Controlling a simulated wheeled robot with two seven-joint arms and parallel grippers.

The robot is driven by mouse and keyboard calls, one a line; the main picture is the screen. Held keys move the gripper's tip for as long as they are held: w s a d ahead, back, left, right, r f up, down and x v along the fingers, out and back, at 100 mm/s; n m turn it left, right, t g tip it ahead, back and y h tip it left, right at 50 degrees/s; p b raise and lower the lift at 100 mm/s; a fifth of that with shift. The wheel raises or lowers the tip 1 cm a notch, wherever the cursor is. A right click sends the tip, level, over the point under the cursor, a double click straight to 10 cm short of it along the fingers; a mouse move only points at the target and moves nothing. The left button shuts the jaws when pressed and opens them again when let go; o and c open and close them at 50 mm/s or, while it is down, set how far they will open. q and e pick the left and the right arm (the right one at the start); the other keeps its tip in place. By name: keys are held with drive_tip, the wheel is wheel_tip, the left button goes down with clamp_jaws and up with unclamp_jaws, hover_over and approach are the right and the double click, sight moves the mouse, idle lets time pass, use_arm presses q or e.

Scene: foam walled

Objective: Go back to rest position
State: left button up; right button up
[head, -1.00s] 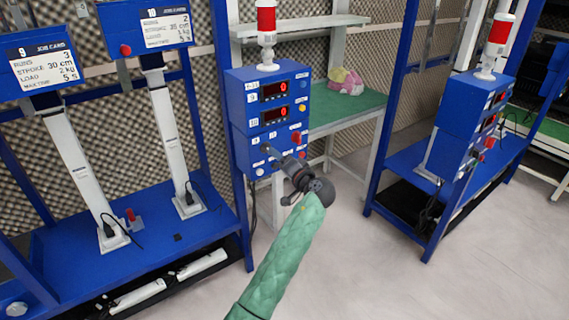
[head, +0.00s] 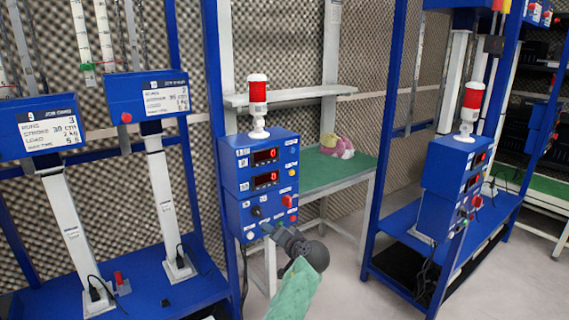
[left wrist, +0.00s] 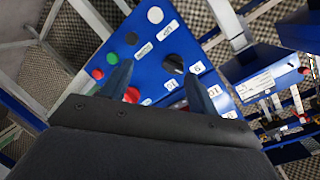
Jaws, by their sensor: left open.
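My left arm in its green sleeve (head: 295,292) rises from the bottom of the head view. My left gripper (head: 264,226) is at the lower front of the blue control box (head: 235,190), overlapping its lower edge in the picture. In the left wrist view the two fingers (left wrist: 160,85) are apart with nothing held between them. Whether a finger touches the box I cannot tell. My right gripper is not in view.
A red signal lamp (head: 257,95) tops the box. Two job card panels (head: 150,97) stand left on a blue bench frame (head: 60,285). A green-topped table (head: 325,172) with a plush toy (head: 337,147) is behind. Another blue control box (head: 450,175) stands right. The floor (head: 345,285) shows clear between.

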use_arm(q)
drive_tip(key=s+r+n+g+h, duration=0.1)
drive_tip(key=s+r+h, duration=0.2)
drive_tip(key=s+h, duration=0.1)
drive_tip(key=s+a+f+g+h+p, duration=0.2)
drive_tip(key=s+f, duration=0.5)
drive_tip(key=s, duration=0.9)
drive_tip(key=s+a+f+g+h+p, duration=0.2)
drive_tip(key=s+f, duration=0.5)
drive_tip(key=s, duration=1)
drive_tip(key=s+a+f+g+h+p, duration=0.2)
drive_tip(key=s+a+f+g+p, duration=0.2)
drive_tip(key=s, duration=1.3)
wheel_tip(320, 180, down, 3)
drive_tip(key=shift+s+a+r+g, duration=0.1)
drive_tip(key=shift+s+a+g, duration=0.15)
drive_tip(key=shift+a+g, duration=0.75)
drive_tip(key=shift+s+a, duration=0.15)
drive_tip(key=shift+a, duration=0.05)
drive_tip(key=shift+c, duration=0.4)
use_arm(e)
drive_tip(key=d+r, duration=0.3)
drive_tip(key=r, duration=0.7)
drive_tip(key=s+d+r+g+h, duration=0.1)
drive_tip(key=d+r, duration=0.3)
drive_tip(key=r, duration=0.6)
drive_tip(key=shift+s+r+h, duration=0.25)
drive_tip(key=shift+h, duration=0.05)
